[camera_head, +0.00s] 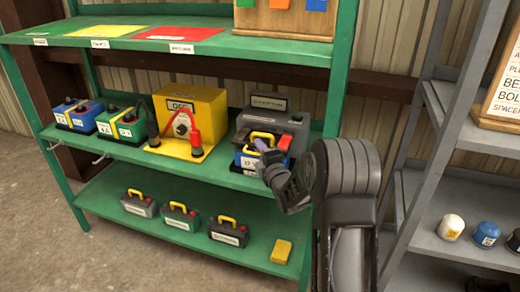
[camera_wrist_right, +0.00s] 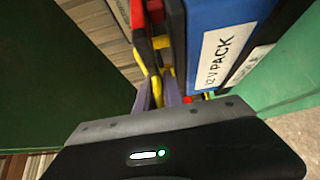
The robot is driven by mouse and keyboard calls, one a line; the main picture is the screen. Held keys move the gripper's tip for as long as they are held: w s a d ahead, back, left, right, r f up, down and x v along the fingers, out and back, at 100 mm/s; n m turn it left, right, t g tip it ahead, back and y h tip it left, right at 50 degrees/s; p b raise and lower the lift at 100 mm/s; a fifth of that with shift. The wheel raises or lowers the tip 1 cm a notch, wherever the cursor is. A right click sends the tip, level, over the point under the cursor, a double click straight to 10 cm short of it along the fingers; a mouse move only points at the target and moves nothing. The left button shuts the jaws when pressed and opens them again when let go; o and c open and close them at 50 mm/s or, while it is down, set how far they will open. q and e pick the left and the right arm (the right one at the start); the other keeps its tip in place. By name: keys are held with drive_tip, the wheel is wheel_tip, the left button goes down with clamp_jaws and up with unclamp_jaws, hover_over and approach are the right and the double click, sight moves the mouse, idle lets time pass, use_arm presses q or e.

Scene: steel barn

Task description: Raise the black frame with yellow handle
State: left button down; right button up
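On the right of the middle green shelf, a blue pack (camera_head: 248,161) stands with a yellow handle (camera_head: 262,136) over its top. A black part with a label lies along the blue pack in the right wrist view (camera_wrist_right: 254,62); I take it for the black frame, mostly hidden. My right gripper (camera_head: 268,153) is at the handle. In the right wrist view its two fingers (camera_wrist_right: 157,92) stand close together with the yellow handle (camera_wrist_right: 156,80) between them. They look shut on it. The pack still appears to be at shelf level. My left gripper is not in view.
A dark grey unit (camera_head: 288,122) stands right behind the pack. A yellow box (camera_head: 205,105) with clamps is to its left. The upper green shelf (camera_head: 270,48) overhangs. Several small packs with yellow handles stand on the lower shelf. A grey rack (camera_head: 430,165) is at the right.

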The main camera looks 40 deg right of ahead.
clamp_jaws()
drive_tip(key=shift+c, duration=0.5)
unclamp_jaws()
drive_tip(key=shift+d+r+p, duration=0.1)
drive_tip(key=shift+r+p, duration=0.25)
drive_tip(key=shift+r, duration=0.8)
drive_tip(key=shift+o, duration=0.3)
drive_tip(key=shift+w+d+r, duration=0.15)
drive_tip(key=shift+r, duration=0.5)
drive_tip(key=shift+o, duration=0.3)
drive_tip(key=shift+r, duration=0.2)
drive_tip(key=shift+p, duration=0.3)
